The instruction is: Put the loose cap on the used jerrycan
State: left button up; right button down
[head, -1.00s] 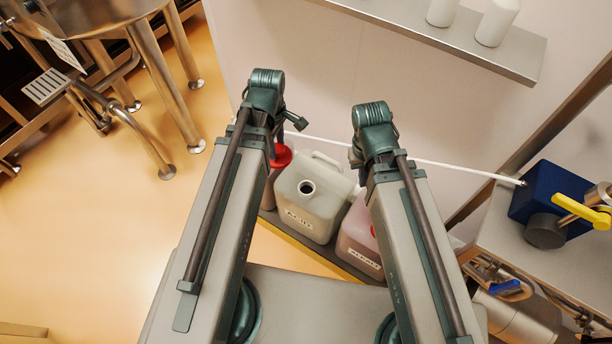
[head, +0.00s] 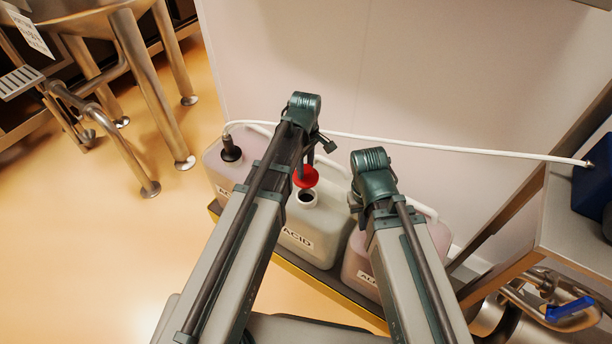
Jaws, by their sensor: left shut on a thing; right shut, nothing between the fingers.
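The open jerrycan (head: 322,225), pale and labelled ACID, stands in the middle of a row of jerrycans, partly hidden by my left arm. Its white neck (head: 304,199) is uncovered, with the dark opening showing. My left gripper (head: 306,170) is shut on the red cap (head: 308,179). In the picture the cap lies just above the neck and overlaps its far rim; I cannot tell the height between them. My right gripper (head: 360,211) is shut and empty, to the right of the open jerrycan, its fingertips largely hidden behind its own wrist.
A pinkish jerrycan (head: 222,174) with a black hose fitting (head: 230,149) stands at the left. Another (head: 358,262) stands at the right, partly behind my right arm. A white hose (head: 430,145) runs behind them. The jerrycans stand on a yellow-edged base (head: 305,280). A steel bench (head: 570,215) is at right.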

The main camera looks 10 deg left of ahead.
aim_at(306, 168)
pick_arm(q)
jog(key=shift+f, duration=0.25)
notch_tip(306, 168, down, 9)
jog(key=b, duration=0.8)
jog(key=shift+r+b, duration=0.2)
jog(key=shift+b, duration=0.15)
jog(key=o, duration=1.3)
jog(key=shift+r, duration=0.1)
notch_tip(306, 168, up, 14)
jog(key=p, duration=1.3)
jog(key=shift+p, duration=0.4)
